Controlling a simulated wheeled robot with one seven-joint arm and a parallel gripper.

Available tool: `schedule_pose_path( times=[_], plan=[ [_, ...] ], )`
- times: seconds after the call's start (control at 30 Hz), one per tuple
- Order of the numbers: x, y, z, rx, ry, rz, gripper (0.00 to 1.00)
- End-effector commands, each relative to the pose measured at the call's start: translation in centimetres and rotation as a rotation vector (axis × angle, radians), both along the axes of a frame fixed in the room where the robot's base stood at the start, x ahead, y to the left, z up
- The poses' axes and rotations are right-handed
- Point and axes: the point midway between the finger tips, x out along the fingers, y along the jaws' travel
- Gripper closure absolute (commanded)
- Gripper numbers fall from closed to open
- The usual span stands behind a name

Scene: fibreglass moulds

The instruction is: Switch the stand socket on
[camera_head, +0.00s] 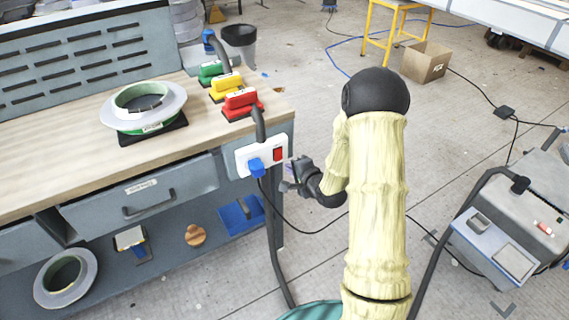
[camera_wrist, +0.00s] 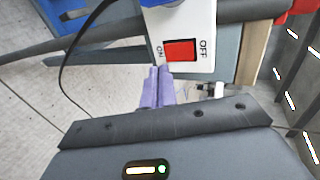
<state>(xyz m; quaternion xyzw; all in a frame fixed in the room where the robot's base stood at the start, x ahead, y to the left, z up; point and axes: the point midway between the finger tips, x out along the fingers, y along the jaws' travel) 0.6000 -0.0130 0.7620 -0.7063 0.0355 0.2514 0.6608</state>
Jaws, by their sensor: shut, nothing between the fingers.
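The stand socket (camera_head: 243,158) is a white box on the end of the workbench, with a blue plug (camera_head: 256,167) in it. Its red rocker switch (camera_head: 278,154) sits at its right side. In the wrist view the switch (camera_wrist: 180,50) lies between the printed words ON, at left, and OFF, at right; which side is pressed in I cannot tell. My gripper (camera_head: 288,180) is just right of and below the socket. In the wrist view its purple fingers (camera_wrist: 157,72) are shut and empty, their tips close to the switch's ON end. Whether they touch it I cannot tell.
The workbench (camera_head: 60,180) carries a ring-shaped mould (camera_head: 135,108) and green, yellow and red tools (camera_head: 240,103). A black cable (camera_head: 270,235) hangs below the socket. A grey machine (camera_head: 510,225) stands at right. A cardboard box (camera_head: 425,62) lies on the floor behind.

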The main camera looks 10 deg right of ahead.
Motion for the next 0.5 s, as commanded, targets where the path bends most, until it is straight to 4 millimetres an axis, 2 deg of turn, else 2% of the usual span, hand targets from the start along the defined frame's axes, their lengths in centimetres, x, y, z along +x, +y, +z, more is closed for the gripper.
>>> schedule_pose_path(
  times=[0.2,0.5],
  plan=[
    [3.1,1.1,-0.5,-0.001,-0.001,0.003,1.00],
    [3.9,1.3,-0.6,0.000,0.001,0.000,1.00]
  ],
)
